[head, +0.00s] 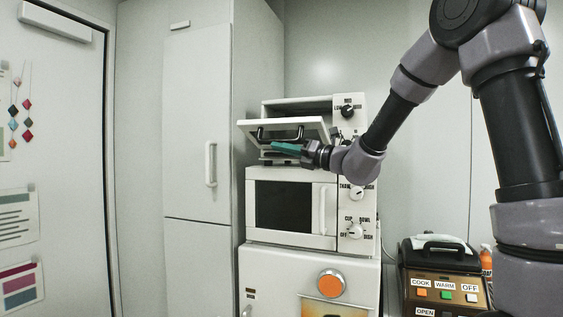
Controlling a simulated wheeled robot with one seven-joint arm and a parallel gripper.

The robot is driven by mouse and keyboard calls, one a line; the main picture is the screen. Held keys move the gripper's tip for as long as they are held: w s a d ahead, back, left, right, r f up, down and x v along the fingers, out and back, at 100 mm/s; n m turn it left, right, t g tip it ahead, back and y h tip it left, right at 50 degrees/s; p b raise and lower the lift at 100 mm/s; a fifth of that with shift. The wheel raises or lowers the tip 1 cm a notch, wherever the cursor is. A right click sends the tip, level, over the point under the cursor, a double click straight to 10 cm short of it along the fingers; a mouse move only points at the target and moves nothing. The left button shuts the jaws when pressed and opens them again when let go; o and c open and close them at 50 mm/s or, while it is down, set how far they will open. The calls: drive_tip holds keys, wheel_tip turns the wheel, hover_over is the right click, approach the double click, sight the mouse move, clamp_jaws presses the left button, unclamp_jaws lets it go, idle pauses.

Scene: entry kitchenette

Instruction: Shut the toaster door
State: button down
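The toaster (349,128) is a pale oven with black dials on its right side, standing on top of the microwave. Its door (290,124) is partly open and tilts out toward me, with the dark cavity showing above and behind it. A dark handle (262,135) is on the door's front. My gripper (286,148), with teal fingers, is at the lower part of the door, close beneath the handle. It points left. I cannot tell whether the fingers touch the door or how far apart they are.
The microwave (330,212) with a shut door sits below, on a white appliance (267,262) with an orange round knob. A tall fridge (197,130) stands at the left. A brown box with buttons (445,280) and an orange bottle (486,260) are at the lower right.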

sight(285, 119)
drive_tip(key=w+r+m, duration=0.1)
drive_tip(key=r+m, duration=0.1)
drive_tip(key=r, duration=0.1)
drive_tip(key=w+r+m+h, duration=0.1)
drive_tip(key=r+m, duration=0.1)
drive_tip(key=r, duration=0.1)
drive_tip(key=d+r+m, duration=0.1)
drive_tip(key=r+m, duration=0.2)
drive_tip(key=r, duration=0.1)
drive_tip(key=shift+w+t+h, duration=0.3)
drive_tip(key=shift+w, duration=0.1)
drive_tip(key=w+r, duration=0.1)
drive_tip(key=w, duration=0.1)
drive_tip(key=w+d+r+m, duration=0.1)
drive_tip(key=r, duration=0.1)
drive_tip(key=w+d+r+m, duration=0.1)
drive_tip(key=w+r, duration=0.1)
drive_tip(key=shift+w+r+h, duration=0.2)
drive_tip(key=shift+w+h, duration=0.1)
drive_tip(key=shift+w+d+r, duration=0.2)
drive_tip(key=shift+w, duration=0.2)
drive_tip(key=shift+w+d+r, duration=0.15)
drive_tip(key=shift+w+r, duration=0.05)
drive_tip(key=shift+w, duration=0.15)
